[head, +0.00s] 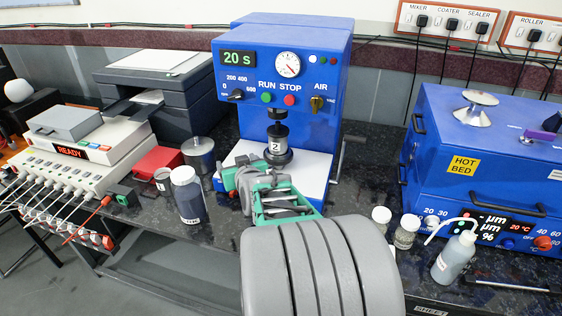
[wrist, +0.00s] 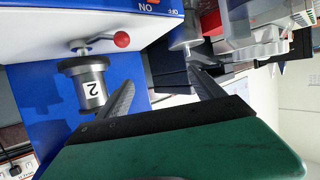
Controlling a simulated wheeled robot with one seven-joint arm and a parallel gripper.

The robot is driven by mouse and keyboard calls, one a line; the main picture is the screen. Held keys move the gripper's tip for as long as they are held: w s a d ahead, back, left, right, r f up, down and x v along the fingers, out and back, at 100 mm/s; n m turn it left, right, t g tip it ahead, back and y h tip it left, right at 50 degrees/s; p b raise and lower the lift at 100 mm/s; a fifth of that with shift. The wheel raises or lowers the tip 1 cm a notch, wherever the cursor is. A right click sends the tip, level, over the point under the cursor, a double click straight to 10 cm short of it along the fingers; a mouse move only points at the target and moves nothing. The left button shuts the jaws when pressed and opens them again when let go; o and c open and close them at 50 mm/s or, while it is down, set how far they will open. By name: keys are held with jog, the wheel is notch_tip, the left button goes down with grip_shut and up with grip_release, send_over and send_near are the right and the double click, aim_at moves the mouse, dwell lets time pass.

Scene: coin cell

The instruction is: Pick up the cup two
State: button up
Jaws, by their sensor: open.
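Cup two (head: 276,147) is a dark metal cup with a white "2" label, upright under the head of the blue machine (head: 240,100), above its white base plate. My gripper (head: 262,186) is green with dark fingers, just in front of and below the cup in the head view. In the wrist view my gripper (wrist: 160,77) is open, with nothing between its fingers. The cup looks outside the finger gap; I cannot tell the exact distance.
Small jars (head: 405,232) and a wash bottle (head: 453,258) stand at right, before the blue hot bed (head: 485,170). A printer (head: 155,95) is behind left.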

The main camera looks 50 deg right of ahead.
aim_at(279, 142)
jog(key=s+d+m+h, duration=0.1)
jog(key=d, duration=0.3)
jog(key=s+d+m+h+b, duration=0.1)
jog(key=s+d+h, duration=0.1)
jog(key=d, duration=0.2)
jog(key=s+d+m+t+h+b, duration=0.1)
jog(key=s+d+h, duration=0.1)
jog(key=d, duration=0.2)
jog(key=shift+s+d+f, duration=0.15)
jog(key=shift+d+f, duration=0.05)
jog(key=shift+f, duration=0.2)
jog(key=shift+h, duration=0.3)
jog(key=x, duration=0.2)
jog(key=p+x, duration=0.1)
jog(key=x, duration=0.2)
jog(key=r+x, duration=0.1)
jog(key=x, duration=0.1)
jog(key=shift+w+d, duration=0.15)
jog(key=shift+w, duration=0.15)
grip_shut()
jog(key=shift+r, duration=0.15)
